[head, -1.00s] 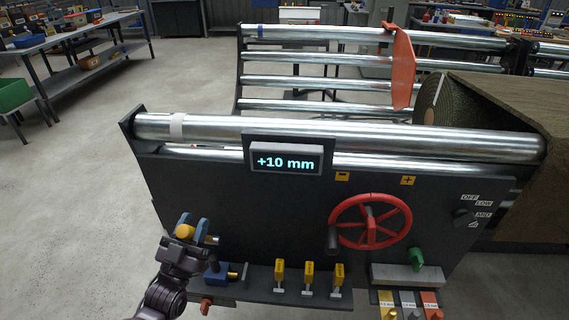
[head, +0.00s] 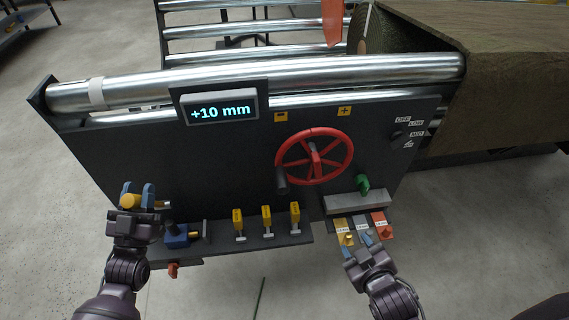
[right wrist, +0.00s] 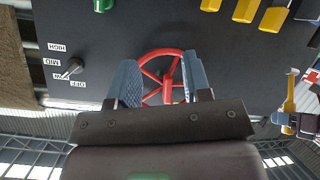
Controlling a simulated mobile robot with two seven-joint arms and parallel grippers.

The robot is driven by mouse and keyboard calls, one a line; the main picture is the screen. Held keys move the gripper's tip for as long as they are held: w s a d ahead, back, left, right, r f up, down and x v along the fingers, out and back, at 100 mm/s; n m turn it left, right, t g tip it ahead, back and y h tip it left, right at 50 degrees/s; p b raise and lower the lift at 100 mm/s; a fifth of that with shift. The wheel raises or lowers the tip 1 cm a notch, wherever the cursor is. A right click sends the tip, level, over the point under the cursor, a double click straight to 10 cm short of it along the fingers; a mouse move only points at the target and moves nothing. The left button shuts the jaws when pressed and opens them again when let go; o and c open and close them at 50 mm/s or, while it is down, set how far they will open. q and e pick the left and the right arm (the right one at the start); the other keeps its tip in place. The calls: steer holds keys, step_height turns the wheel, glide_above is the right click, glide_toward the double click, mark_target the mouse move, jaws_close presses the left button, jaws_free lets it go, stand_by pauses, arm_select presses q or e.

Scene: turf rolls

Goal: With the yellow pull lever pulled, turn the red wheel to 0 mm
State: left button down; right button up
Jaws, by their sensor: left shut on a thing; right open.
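The red wheel (head: 314,157), with a dark crank handle at its lower left, is on the dark front panel. The display (head: 220,111) above it reads +10 mm. My left gripper (head: 138,198) is shut on the yellow pull lever (head: 127,201) at the panel's left end; its fingers partly hide the lever. My right gripper (head: 360,249) is open and empty, below and right of the wheel, apart from it. In the right wrist view, the wheel (right wrist: 160,53) shows beyond and between the open fingers (right wrist: 160,88), which partly cover it.
Several yellow-topped levers (head: 266,217) stand on a ledge below the wheel. A green knob (head: 363,183) and a grey shelf (head: 355,201) are right of it, above coloured labelled plates (head: 384,228). A speed selector (head: 396,136) sits further right. Metal rollers (head: 300,75) run behind the panel.

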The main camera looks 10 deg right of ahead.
steer(key=w+a+r+n+t, duration=0.1)
steer(key=w+a+r+n, duration=0.25)
steer(key=n, duration=0.35)
steer(key=n+t, duration=0.4)
steer(key=n, duration=2.2)
glide_toward(318, 170)
steer(key=shift+h, duration=0.3)
steer(key=w, duration=1)
steer(key=shift+w+a, duration=0.1)
steer(key=shift+w, duration=0.2)
jaws_close()
